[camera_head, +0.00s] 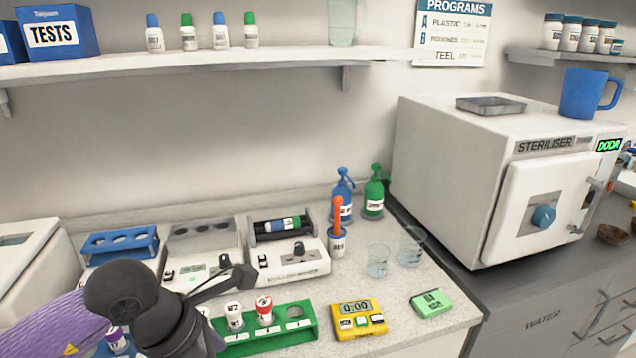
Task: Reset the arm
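My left arm, with a purple link and black joints, comes in from the lower left. It is over the front left part of the counter (400,325). My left gripper (228,283) is dark and seen from behind and the side. One finger-like part points right, above and behind the green rack (308,333). I cannot tell whether it is open or shut, and I see nothing held in it. The rack holds a white-capped vial (234,317) and a red-capped vial (265,310). My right gripper is not in view.
A roller mixer (290,262) holds a tube behind the rack. A yellow timer (358,320), a green box (431,303), two clear beakers (378,260) and two spray bottles (374,192) stand to the right. The steriliser (450,180) is far right; a shelf (250,58) hangs above.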

